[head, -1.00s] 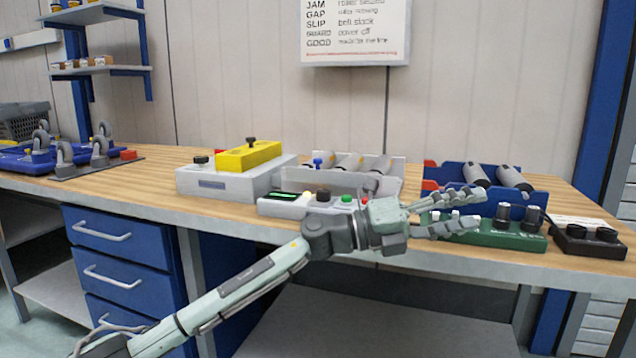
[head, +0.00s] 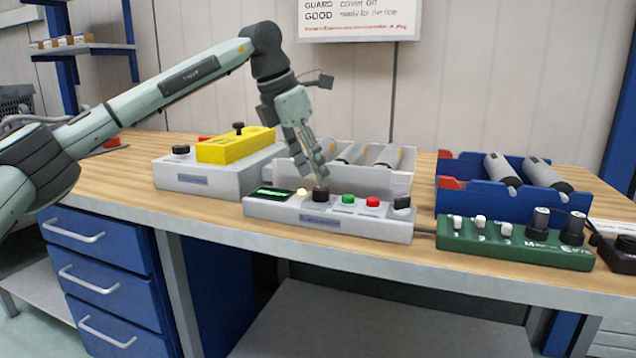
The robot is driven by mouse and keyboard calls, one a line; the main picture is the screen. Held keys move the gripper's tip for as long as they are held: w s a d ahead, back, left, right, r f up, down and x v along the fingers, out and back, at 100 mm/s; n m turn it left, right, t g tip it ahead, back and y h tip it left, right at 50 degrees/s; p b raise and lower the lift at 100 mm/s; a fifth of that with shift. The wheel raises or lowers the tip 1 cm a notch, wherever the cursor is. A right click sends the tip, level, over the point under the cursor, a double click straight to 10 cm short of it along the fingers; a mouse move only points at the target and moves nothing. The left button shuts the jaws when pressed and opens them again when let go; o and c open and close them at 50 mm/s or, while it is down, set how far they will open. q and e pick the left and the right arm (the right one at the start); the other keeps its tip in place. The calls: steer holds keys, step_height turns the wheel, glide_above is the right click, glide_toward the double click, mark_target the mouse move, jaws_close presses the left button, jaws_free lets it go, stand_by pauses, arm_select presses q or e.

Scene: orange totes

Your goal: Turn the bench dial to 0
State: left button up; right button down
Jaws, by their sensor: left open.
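The bench dial, a short black knob (head: 320,196), stands on the front white control box (head: 330,226). That box also has a small green-lit display (head: 274,193), a lit pale lamp, a green button (head: 348,199), a red button (head: 372,202) and a black switch at its right end. My left gripper (head: 314,177) points down with its fingers open, tips just above and behind the dial. I cannot tell whether they touch it. The dial's marking is too small to read. My right gripper is not in view.
A white box with a yellow block (head: 235,146) stands to the left. Behind the control box is a light bin (head: 392,185) with rollers. To the right are a blue bin (head: 470,201) with cylinders and a green panel (head: 515,247) with knobs and sliders.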

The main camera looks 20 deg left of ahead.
mark_target(318, 189)
arm_select(q)
steer(key=shift+x, duration=1.85)
steer(key=c, duration=0.5)
jaws_close()
